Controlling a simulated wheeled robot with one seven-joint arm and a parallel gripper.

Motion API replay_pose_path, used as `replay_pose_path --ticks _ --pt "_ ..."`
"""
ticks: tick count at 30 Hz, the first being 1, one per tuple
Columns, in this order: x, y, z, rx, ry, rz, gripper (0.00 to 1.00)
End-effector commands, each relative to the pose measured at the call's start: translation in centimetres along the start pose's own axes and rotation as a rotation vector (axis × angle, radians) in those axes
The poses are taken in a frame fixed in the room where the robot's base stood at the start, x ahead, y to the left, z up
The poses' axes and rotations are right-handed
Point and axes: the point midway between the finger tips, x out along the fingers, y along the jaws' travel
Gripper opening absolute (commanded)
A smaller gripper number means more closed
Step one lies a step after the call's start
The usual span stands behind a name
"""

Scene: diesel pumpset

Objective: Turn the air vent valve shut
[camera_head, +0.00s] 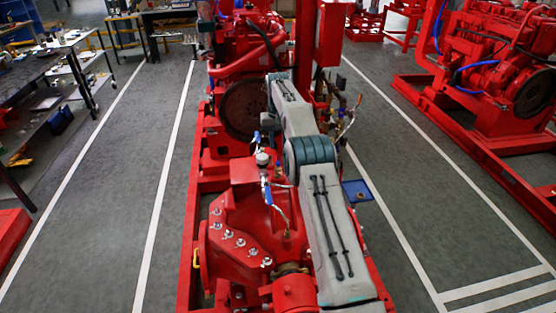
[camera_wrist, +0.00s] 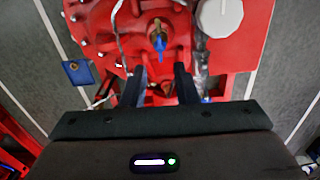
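In the wrist view, a small valve with a brass body and a blue handle (camera_wrist: 158,42) stands on the red pump casing (camera_wrist: 105,30). My gripper (camera_wrist: 160,72) is in the lower middle of that view. Its two dark fingers are apart and point toward the valve, with nothing clearly held between them. The valve lies just beyond the fingertips, roughly in line with the gap; I cannot tell whether they touch. In the head view, a blue lever (camera_head: 267,192) shows beside my arm, above the pump casing (camera_head: 245,225). My gripper cannot be made out there.
A round white gauge face (camera_wrist: 220,15) sits right of the valve in the wrist view. A blue plate (camera_wrist: 78,72) is at the left. In the head view, a large flywheel (camera_head: 243,108) stands behind the pump. Grey floor (camera_head: 150,130) is clear on the left.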

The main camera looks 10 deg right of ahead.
Motion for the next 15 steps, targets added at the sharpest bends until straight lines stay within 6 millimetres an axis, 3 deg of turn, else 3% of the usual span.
replay_pose_path --ticks 6,15 --pt "3.9 0.0 0.1 0.000 -0.004 0.000 0.27" --pt "6.6 0.0 0.0 0.000 0.000 0.000 0.27"
